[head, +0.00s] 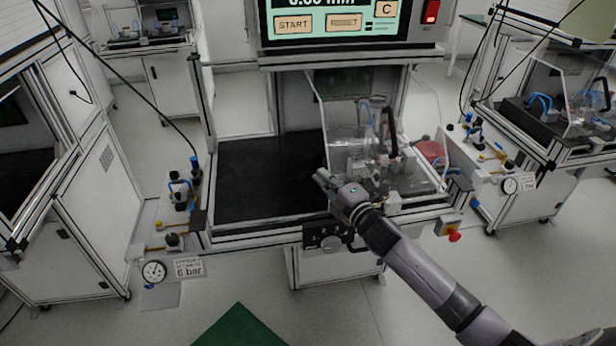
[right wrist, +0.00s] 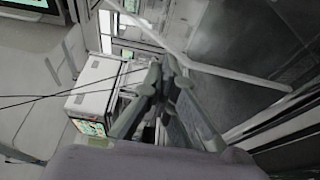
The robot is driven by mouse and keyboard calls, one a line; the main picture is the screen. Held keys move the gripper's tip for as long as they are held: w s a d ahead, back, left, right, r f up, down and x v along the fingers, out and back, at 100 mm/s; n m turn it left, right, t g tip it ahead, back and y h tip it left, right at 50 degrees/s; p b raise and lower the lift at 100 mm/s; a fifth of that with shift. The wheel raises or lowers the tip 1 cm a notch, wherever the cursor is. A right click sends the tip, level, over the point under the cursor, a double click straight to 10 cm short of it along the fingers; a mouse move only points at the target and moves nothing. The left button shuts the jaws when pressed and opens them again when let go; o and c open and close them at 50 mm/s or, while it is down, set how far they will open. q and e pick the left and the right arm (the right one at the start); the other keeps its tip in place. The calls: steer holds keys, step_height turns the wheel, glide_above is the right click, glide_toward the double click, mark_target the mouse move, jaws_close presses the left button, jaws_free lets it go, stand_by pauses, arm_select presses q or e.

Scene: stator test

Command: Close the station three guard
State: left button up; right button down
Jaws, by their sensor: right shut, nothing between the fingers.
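The central station has a clear guard (head: 345,112) around the test fixture (head: 378,150) on the right half of its bench. Its clear panels have thin bright edges, and its exact opening angle is hard to tell. My right gripper (head: 322,178) is at the bench's front, at the lower left of the guard, with its arm coming in from the lower right. Its fingers are shut and empty, also in the right wrist view (right wrist: 167,82). I cannot tell whether they touch the guard. My left gripper is not in view.
The black bench top (head: 258,180) left of the fixture is clear. A screen (head: 335,22) with START and RESET buttons hangs above. A red emergency stop (head: 454,236) sits at the front right corner. Pressure gauges (head: 154,271) and hoses flank the bench. Other stations stand left and right.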

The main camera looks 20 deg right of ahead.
mark_target(331, 169)
steer(key=shift+s+d, duration=0.15)
steer(key=shift+d, duration=0.6)
steer(key=shift+s+d, duration=0.15)
steer(key=shift+d, duration=0.6)
